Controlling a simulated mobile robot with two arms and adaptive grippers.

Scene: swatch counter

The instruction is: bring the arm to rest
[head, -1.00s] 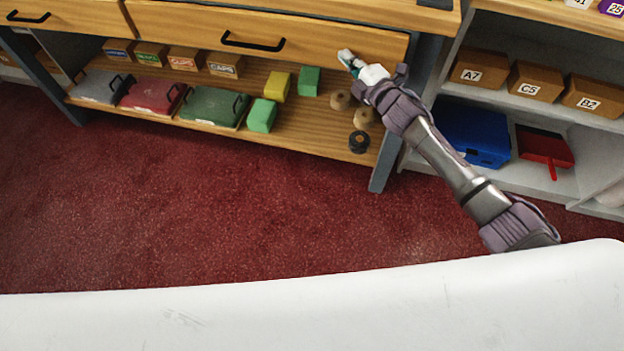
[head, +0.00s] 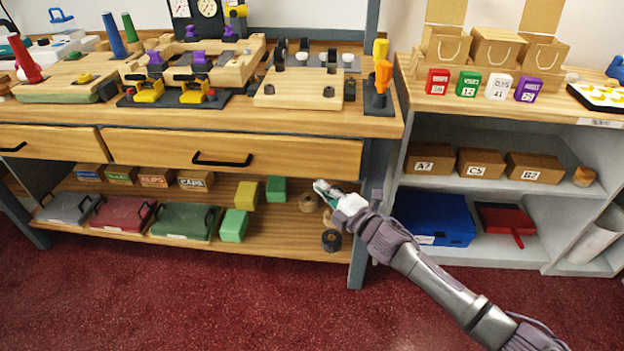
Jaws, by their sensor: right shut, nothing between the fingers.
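My right gripper (head: 324,188) shows in the head view, at the end of my right arm (head: 430,275), which comes in from the lower right. The gripper is shut and empty. It hangs in front of the workbench's lower shelf, near the right end and below the drawer front, and covers part of the rolls behind it. I cannot tell its exact distance from the shelf. My left gripper is not in view.
The wooden workbench (head: 380,125) carries fixtures and tools on top. Its lower shelf (head: 290,240) holds lidded cases, blocks and rolls. A grey shelf unit (head: 545,257) stands at right with boxes and a blue case (head: 433,218). The red carpet (head: 200,300) in front is clear.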

